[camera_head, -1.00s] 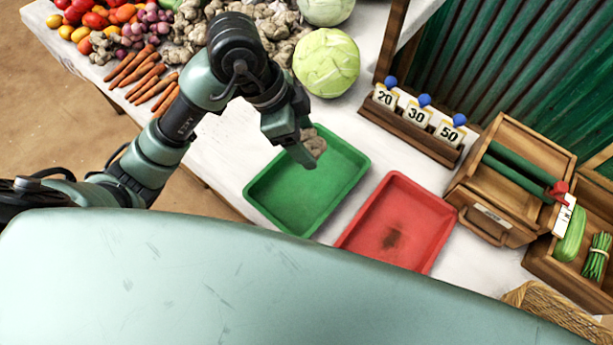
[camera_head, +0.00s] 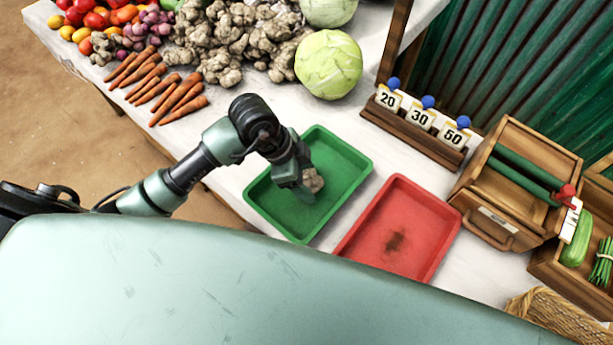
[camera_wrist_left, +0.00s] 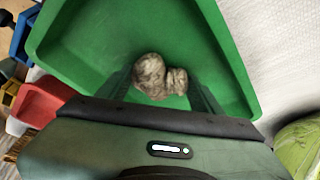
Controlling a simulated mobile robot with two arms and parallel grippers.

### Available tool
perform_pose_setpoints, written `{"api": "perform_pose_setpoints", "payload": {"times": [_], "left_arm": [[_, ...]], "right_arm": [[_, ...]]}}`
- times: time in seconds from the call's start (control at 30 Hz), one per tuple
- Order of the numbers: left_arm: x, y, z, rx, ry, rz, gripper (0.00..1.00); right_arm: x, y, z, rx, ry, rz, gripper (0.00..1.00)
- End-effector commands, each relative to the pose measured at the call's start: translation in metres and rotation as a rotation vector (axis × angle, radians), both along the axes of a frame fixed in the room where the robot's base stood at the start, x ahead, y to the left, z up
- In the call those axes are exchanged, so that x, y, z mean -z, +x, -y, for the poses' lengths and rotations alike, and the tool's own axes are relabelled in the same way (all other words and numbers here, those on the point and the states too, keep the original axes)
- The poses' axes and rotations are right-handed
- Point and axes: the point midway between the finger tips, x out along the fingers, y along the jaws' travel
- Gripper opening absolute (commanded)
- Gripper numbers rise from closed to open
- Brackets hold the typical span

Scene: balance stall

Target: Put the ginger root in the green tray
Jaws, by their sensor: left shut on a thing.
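The green tray (camera_head: 343,157) lies on the white table, left of the red tray. My left gripper (camera_head: 307,184) is over the green tray and is shut on a knobbly beige ginger root (camera_head: 313,181). In the left wrist view the ginger root (camera_wrist_left: 158,77) sits between the fingers, with the floor of the green tray (camera_wrist_left: 95,35) behind it. I cannot tell whether the root touches the tray floor. My right gripper is not in view.
A red tray (camera_head: 428,213) stands close on the right. A pile of ginger (camera_head: 222,45), several carrots (camera_head: 180,100) and a cabbage (camera_head: 328,65) lie behind. A card rack (camera_head: 415,126) and a wooden drawer box (camera_head: 490,218) stand to the right.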

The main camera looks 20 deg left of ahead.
Motion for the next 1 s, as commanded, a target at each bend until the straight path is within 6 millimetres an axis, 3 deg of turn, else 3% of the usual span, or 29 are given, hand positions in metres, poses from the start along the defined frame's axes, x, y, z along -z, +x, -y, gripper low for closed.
{"api": "perform_pose_setpoints", "payload": {"times": [0.07,0.1,0.17,0.2,0.57,0.67,1.0], "left_arm": [[0.000,0.000,0.000,0.000,0.000,-0.001,0.25],[0.000,0.000,0.000,0.000,0.001,-0.001,0.68],[0.000,0.000,0.000,-0.001,0.000,-0.002,0.85],[0.000,0.000,0.000,-0.001,0.000,-0.002,0.87],[-0.005,0.000,-0.002,-0.001,0.000,0.000,0.87],[-0.016,-0.001,-0.006,-0.001,0.000,0.002,0.87],[-0.081,-0.009,-0.032,-0.002,0.001,0.003,0.87]], "right_arm": [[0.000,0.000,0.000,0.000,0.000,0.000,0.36],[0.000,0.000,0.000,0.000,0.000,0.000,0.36],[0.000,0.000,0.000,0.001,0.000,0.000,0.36],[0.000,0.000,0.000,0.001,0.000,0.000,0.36],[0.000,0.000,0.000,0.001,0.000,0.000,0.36],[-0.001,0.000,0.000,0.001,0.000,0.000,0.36],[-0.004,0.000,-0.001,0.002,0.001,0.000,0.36]]}}
